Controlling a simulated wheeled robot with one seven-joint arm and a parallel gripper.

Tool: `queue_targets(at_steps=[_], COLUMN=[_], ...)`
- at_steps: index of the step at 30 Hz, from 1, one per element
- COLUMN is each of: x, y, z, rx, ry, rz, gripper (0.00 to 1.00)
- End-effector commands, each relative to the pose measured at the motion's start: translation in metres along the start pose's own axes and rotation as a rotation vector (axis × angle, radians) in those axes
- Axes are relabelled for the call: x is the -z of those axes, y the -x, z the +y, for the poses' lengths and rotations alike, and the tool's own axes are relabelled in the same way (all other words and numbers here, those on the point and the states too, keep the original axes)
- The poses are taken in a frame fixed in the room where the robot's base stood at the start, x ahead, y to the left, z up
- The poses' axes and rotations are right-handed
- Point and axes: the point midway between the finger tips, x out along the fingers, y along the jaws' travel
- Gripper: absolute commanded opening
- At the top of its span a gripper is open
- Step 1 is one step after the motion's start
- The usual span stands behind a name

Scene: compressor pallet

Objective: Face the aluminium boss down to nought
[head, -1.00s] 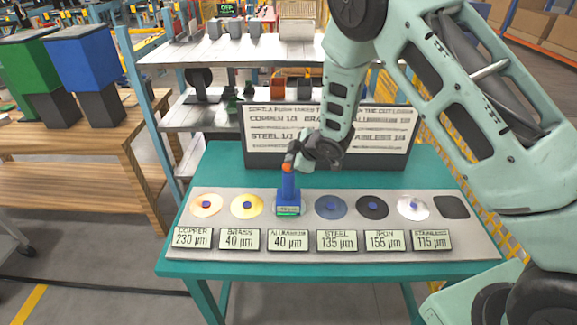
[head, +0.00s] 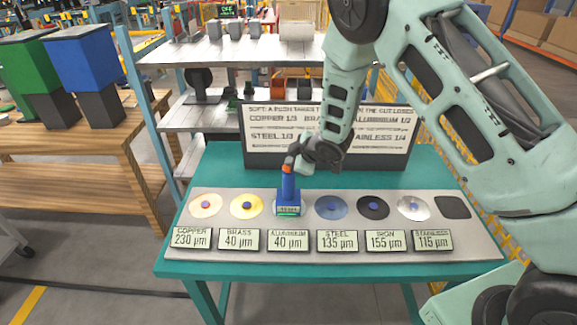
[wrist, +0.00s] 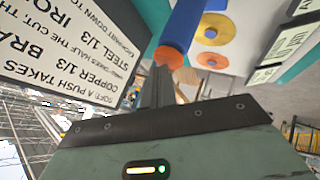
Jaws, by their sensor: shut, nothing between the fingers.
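A blue tool (head: 288,190) with an orange top (head: 287,169) stands upright over the aluminium place, third from the left on the grey plate (head: 340,246). It hides the aluminium boss. The aluminium card (head: 288,240) reads 40 µm. My gripper (head: 290,160) is shut and empty, with its tips at the orange top; I cannot tell whether they touch. In the wrist view the shut fingers (wrist: 160,82) point at the orange top (wrist: 168,57), with the blue body (wrist: 183,25) beyond.
Copper (head: 205,205) and brass (head: 246,206) discs lie left of the tool; steel (head: 330,207), iron (head: 372,207) and stainless (head: 412,207) lie right, with a dark square pad (head: 452,207) at the end. Their cards stand in front. A sign board (head: 265,160) stands behind.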

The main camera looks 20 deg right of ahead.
Motion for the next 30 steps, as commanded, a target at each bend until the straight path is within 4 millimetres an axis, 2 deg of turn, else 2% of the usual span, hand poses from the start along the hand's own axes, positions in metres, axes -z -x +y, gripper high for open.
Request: queue_targets(at_steps=[17,30], x=[-0.002,0.008], y=[-0.002,0.013], z=[-0.002,0.009], rx=[0.001,0.001], ry=[0.0,0.0], rz=[-0.002,-0.002], gripper=[0.0,0.0])
